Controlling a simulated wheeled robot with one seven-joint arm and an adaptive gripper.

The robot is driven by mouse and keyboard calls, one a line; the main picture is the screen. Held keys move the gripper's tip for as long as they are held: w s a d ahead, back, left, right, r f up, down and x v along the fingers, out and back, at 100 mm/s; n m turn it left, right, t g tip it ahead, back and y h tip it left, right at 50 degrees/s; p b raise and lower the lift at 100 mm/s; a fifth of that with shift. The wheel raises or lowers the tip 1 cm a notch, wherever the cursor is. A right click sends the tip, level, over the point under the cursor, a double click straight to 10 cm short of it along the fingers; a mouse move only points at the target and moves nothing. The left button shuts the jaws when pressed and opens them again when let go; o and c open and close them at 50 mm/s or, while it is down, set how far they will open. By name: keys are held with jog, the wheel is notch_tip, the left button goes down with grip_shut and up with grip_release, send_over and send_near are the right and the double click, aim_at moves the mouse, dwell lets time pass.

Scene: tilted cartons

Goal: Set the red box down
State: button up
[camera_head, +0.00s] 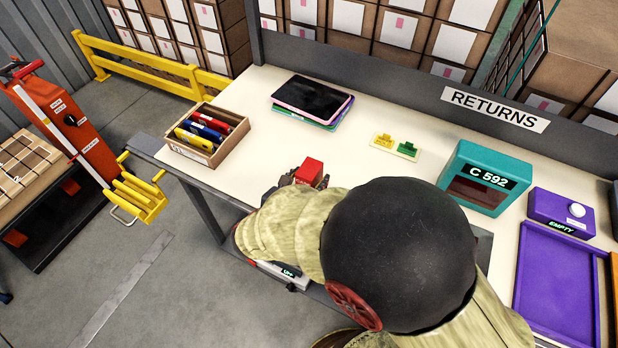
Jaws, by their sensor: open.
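The red box (310,171) is at the front part of the cream tabletop (345,150), left of centre. My gripper (305,179) is at the box, with dark finger parts showing beside it. The jaws are open. My arm's pale sleeve and large dark round joint hide most of the gripper and the lower part of the box. I cannot tell whether the fingers touch the box or whether its underside rests flat on the table.
A wooden crate (228,150) of coloured binders stands left. Tablets (312,98) lie behind, with a small yellow-and-green piece (396,146) to the right. A teal C 592 box (484,178), a purple EMPTY box (560,212) and a purple tray (556,285) stand right. Tabletop between them is clear.

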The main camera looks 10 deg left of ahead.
jog(key=p+v, duration=0.3)
jog(key=v, duration=0.8)
jog(key=shift+s+p, duration=0.4)
jog(key=shift+a+r, duration=0.1)
jog(key=shift+r, duration=0.05)
jog(key=s+d+r+m+g+h, duration=0.1)
jog(key=d+r+m+g, duration=0.3)
jog(key=d+m, duration=0.55)
jog(key=d+r+m+g+h, duration=0.1)
jog(key=d+r+m+g, duration=0.4)
jog(key=d, duration=0.8)
jog(key=s+d+r+m+t+y, duration=0.2)
jog(key=s+d+r+m+y, duration=0.4)
jog(key=m, duration=1.1)
jog(key=s+d+r, duration=0.1)
jog(key=s+r, duration=0.1)
jog(key=s, duration=0.1)
jog(key=shift+d+r+m, duration=0.25)
jog(key=shift+d+m, duration=0.1)
